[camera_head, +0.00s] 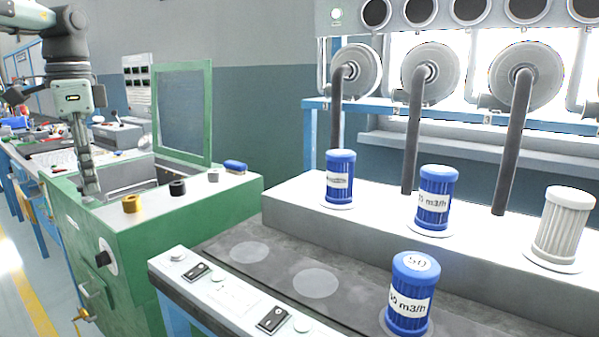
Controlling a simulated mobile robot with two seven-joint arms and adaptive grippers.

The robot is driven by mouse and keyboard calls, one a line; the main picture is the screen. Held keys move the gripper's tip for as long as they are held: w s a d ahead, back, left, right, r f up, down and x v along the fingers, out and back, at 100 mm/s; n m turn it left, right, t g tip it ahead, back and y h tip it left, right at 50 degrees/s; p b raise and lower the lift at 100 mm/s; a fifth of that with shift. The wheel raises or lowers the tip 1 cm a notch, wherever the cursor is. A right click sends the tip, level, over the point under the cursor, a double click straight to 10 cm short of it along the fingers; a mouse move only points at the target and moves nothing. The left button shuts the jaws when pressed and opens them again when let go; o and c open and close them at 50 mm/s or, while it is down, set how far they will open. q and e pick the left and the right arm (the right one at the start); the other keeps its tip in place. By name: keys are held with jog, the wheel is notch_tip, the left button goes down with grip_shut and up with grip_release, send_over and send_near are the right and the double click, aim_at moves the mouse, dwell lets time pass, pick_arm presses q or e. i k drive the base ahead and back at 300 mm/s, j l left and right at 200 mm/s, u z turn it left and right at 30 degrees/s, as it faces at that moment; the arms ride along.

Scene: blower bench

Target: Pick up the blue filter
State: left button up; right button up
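Three blue filters with white labels are in the head view. One blue filter (409,295) stands upright at the front, on a round spot of the dark strip, with a "50" on its top. Two more, a left blue filter (340,180) and a middle blue filter (434,200), stand on white discs on the raised white ledge. My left gripper (91,192) points down at the far left, over the green machine and well away from all the filters. Its fingers show nearly edge-on, so their opening is unclear; no filter is at them. My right gripper is out of view.
A white filter (564,228) stands at the right of the ledge (295,207). Grey pipes (413,140) come down behind the filters. Two round spots (315,283) on the dark strip are empty. The green machine (150,235) with a raised screen (184,110) stands left.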

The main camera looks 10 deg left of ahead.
aim_at(339, 162)
jog(key=i+j+z, duration=0.1)
jog(key=j+z, duration=0.6)
jog(key=z, duration=0.2)
jog(key=j+z, duration=0.4)
jog(key=k+j+z, duration=0.1)
jog(key=j+z, duration=0.35)
jog(key=k+j+z, duration=0.1)
jog(key=j+z, duration=0.2)
jog(key=z, duration=0.15)
